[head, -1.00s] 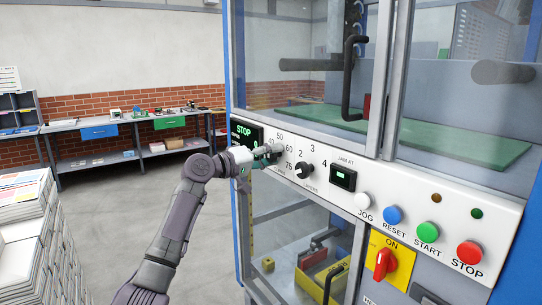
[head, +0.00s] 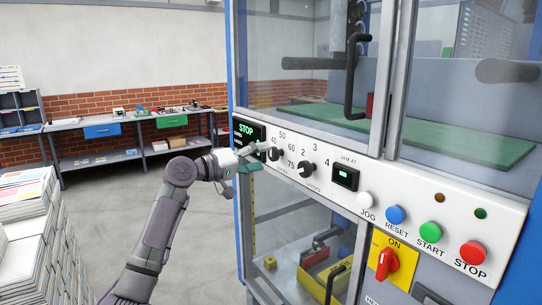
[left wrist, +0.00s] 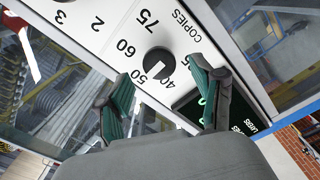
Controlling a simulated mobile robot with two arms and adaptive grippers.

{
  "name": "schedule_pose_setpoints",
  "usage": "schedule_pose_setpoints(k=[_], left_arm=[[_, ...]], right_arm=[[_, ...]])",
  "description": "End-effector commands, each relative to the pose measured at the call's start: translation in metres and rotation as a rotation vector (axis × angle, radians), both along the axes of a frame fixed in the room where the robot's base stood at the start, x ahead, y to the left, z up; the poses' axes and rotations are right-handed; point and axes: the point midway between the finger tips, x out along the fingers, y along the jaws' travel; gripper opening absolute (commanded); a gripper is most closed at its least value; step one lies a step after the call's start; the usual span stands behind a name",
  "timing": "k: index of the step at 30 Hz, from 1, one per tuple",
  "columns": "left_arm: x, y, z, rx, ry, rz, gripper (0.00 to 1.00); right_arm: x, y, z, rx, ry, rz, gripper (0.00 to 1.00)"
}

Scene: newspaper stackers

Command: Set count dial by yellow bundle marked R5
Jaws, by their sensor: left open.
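The copies dial (head: 274,153) is a black knob on the white panel, with 40, 50, 60 and 75 around it. In the left wrist view the knob (left wrist: 158,61) has a white mark that appears to point near the 50 and 40. My left gripper (head: 262,150) is at the dial in the head view. Its two green-padded fingers are open, one on each side of the knob; I cannot tell whether they touch it. No yellow bundle marked R5 can be made out. My right gripper is not in view.
A layers dial (head: 306,166) and a lit jam display (head: 345,177) sit right of the copies dial. Jog, reset, start and stop (head: 473,252) buttons and a red switch (head: 387,263) lie further right. Paper stacks (head: 25,230) stand at left.

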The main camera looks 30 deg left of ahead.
Motion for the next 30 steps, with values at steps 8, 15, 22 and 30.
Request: schedule_pose_setpoints(k=[8, 15, 22, 30], left_arm=[[-0.05, 0.021, -0.001, 0.002, 0.002, 0.002, 0.67], [-0.066, 0.028, 0.0, 0.0, 0.0, 0.001, 0.67], [-0.066, 0.028, 0.0, 0.0, 0.0, 0.001, 0.67], [-0.066, 0.028, 0.0, 0.0, 0.0, 0.001, 0.67]], right_arm=[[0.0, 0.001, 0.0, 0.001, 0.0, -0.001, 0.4], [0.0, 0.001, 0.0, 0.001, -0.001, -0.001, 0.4], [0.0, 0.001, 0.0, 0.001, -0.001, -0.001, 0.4], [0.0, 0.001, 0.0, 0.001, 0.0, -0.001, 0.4]])
